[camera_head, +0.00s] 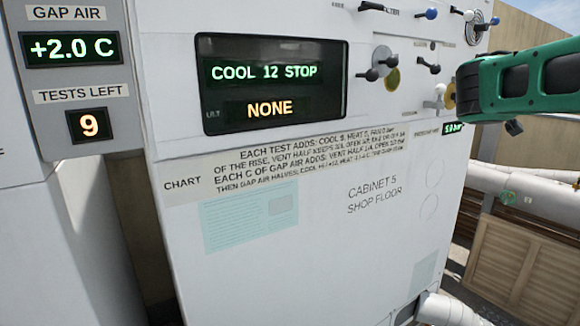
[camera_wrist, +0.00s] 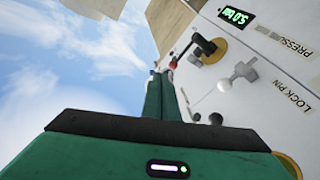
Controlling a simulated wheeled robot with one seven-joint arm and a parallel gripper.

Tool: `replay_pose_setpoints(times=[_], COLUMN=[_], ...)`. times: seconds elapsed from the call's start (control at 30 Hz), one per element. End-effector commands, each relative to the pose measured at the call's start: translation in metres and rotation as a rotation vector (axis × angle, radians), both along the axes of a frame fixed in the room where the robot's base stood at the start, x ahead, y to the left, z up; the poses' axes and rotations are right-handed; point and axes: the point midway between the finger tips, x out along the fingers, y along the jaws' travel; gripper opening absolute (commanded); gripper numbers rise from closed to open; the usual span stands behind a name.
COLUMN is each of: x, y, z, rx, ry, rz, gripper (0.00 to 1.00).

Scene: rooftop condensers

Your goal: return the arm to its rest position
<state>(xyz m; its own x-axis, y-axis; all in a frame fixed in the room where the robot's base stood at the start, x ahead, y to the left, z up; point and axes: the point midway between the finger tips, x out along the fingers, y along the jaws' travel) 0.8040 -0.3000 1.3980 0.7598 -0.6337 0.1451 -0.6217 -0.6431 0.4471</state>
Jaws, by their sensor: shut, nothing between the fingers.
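My green arm end (camera_head: 520,82) reaches in from the right edge of the head view, in front of the upper right part of the cabinet. The fingers cannot be made out there. In the wrist view my gripper (camera_wrist: 165,82) is shut and empty, its two dark green fingers side by side. Beside the fingertips is a lever with a red knob (camera_wrist: 173,64). I cannot tell whether they touch it.
The white cabinet (camera_head: 290,265) carries a display (camera_head: 275,85) reading COOL 12 STOP and NONE. Several knobbed levers (camera_head: 380,65) stick out at its upper right. A white LOCK PIN knob (camera_wrist: 245,70) is right of my fingers. Pipes (camera_head: 535,185) run at far right; sky shows left in the wrist view.

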Motion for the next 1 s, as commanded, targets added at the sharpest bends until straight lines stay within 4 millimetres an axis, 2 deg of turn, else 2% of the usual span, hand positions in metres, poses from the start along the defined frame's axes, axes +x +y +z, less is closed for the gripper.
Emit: replay_pose_setpoints(times=[0.1,0.27,0.3,0.43,0.6,0.7,0.8,0.9,1.0], x=[-0.022,-0.069,-0.083,-0.133,-0.207,-0.255,-0.302,-0.341,-0.369], y=[-0.016,-0.023,-0.022,-0.011,0.019,0.043,0.069,0.094,0.113], z=[-0.055,-0.148,-0.171,-0.239,-0.317,-0.354,-0.384,-0.404,-0.415], rx=[0.138,0.372,0.43,0.614,0.847,0.98,1.102,1.198,1.266], ry=[0.113,0.299,0.347,0.493,0.686,0.801,0.912,1.008,1.077], rz=[-0.015,-0.042,-0.051,-0.082,-0.129,-0.158,-0.187,-0.211,-0.226], gripper=[0.0,0.0,0.0,0.0,0.0,0.0,0.0,0.0,0.0])
